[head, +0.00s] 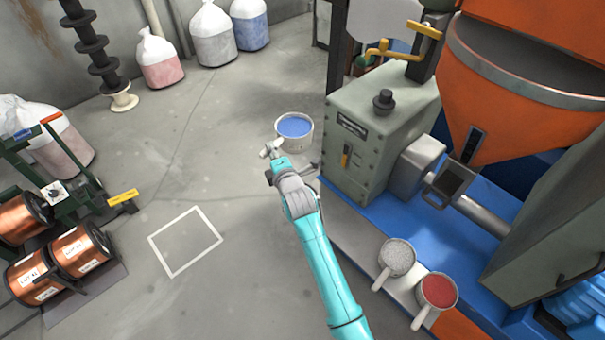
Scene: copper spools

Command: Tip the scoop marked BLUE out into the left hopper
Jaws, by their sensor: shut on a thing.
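A scoop with blue contents (294,131) is held out over the floor, left of the grey-green machine box. It looks roughly upright, with the blue still inside. My gripper (276,158) is shut on this scoop at its near side, by the handle. The gripper partly hides the handle, and no BLUE marking is legible. A large orange hopper (490,105) with a grey rim stands at the upper right, well apart from the scoop. Only this hopper shows clearly, and I cannot tell whether it is the left one.
A scoop of white pellets (397,257) and a scoop of red ones (438,290) stand on the machine's ledge. The machine box (375,140) stands between my gripper and the hopper. Copper spools (80,250) sit at left. Floor around the white square outline (167,259) is clear.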

